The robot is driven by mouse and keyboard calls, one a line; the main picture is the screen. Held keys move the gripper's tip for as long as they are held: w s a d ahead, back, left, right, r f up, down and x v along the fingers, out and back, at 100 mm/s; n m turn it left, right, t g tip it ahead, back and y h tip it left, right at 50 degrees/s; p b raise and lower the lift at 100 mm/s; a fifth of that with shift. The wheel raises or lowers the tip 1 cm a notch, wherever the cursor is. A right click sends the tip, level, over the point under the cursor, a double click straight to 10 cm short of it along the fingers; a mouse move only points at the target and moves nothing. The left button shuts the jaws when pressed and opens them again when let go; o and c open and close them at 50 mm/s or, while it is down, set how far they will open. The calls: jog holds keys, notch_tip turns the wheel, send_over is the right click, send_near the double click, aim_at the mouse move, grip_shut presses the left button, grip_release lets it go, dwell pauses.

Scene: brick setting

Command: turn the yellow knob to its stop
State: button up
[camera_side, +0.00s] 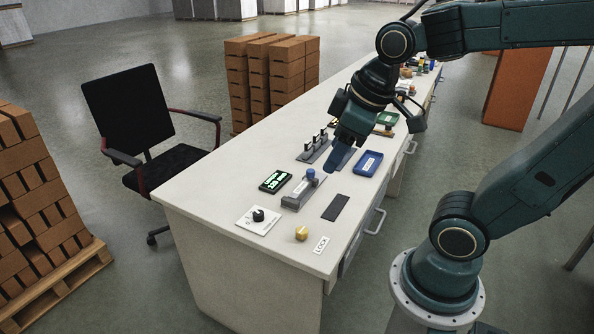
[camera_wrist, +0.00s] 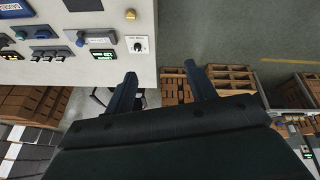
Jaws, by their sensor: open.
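The yellow knob (camera_side: 301,233) is a small round knob near the front end of the light worktop in the side view. It also shows near the top of the wrist view (camera_wrist: 130,14). No pointer or mark on it is clear enough to tell how far it is turned. My gripper (camera_side: 339,160) is over the worktop, farther back along it than the knob and well apart from it. In the wrist view its two blue fingers (camera_wrist: 160,70) are spread, with nothing between them, and the knob lies beyond them.
A white plate with a black dial (camera_side: 258,214), a LOCK label (camera_side: 321,245) and a dark pad (camera_side: 336,207) lie around the knob. Behind are a grey slider unit (camera_side: 301,192), a green-lit display (camera_side: 275,181) and a blue tray (camera_side: 375,158). A chair (camera_side: 165,155) stands left.

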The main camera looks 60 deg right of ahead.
jog(key=w+d+f+n+g, duration=0.2)
jog(key=w+d+f+n, duration=0.4)
jog(key=w+f, duration=0.25)
jog(key=n+g, duration=0.3)
jog(key=n, duration=0.3)
send_over(302, 230)
notch_tip(302, 230, down, 12)
jog(key=shift+f, duration=0.25)
jog(key=shift+f, duration=6.85)
jog(key=c, duration=1)
jog(key=shift+o, duration=0.2)
